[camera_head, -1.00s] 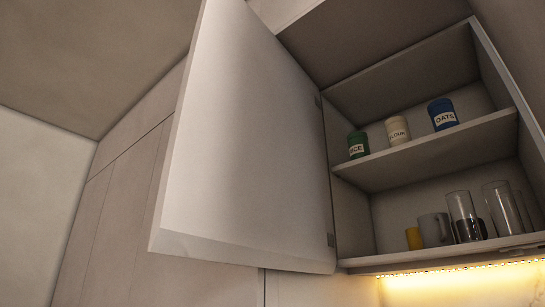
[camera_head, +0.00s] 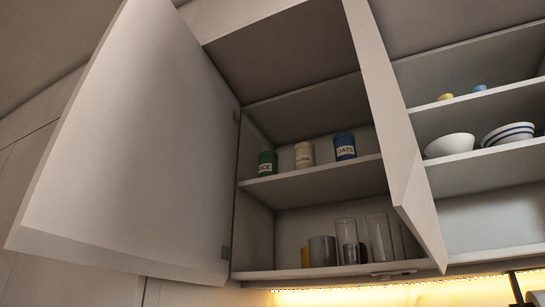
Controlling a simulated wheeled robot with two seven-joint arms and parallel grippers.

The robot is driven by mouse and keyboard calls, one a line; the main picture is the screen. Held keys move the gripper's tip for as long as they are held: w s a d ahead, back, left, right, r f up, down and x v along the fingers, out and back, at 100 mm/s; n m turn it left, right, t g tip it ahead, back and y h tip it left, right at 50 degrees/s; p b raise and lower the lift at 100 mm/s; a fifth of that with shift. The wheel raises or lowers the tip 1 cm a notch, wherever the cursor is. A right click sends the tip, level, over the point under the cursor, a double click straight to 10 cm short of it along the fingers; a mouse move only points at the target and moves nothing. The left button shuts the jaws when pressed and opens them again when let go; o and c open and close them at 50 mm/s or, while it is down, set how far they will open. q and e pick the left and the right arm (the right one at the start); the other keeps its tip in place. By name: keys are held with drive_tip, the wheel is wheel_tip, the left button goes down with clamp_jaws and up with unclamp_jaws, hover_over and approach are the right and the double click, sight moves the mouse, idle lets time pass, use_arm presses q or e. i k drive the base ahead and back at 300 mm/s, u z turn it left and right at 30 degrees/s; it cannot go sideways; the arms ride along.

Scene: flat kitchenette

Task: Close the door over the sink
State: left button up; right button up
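A white cabinet door (camera_head: 140,150) stands wide open on the left, hinged at the left side of an open wall cabinet. A second white panel (camera_head: 395,140) stands edge-on at the right side of that cabinet, between it and a second open cabinet; it looks like another open door. The sink is not in view, so I cannot tell which door is over it. Neither of my grippers is in view.
The upper shelf (camera_head: 315,180) holds a green canister (camera_head: 267,163), a cream one (camera_head: 304,155) and a blue one (camera_head: 344,146). Below stand a grey mug (camera_head: 322,250), a yellow cup (camera_head: 305,257) and several glasses (camera_head: 379,238). The right cabinet holds bowls (camera_head: 450,145). A lit strip (camera_head: 350,292) runs underneath.

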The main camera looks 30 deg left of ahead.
sight(136, 173)
drive_tip(key=z, duration=2.05)
drive_tip(key=k, duration=2.4)
drive_tip(key=u, duration=3.65)
drive_tip(key=i, duration=1.15)
drive_tip(key=z, duration=1.95)
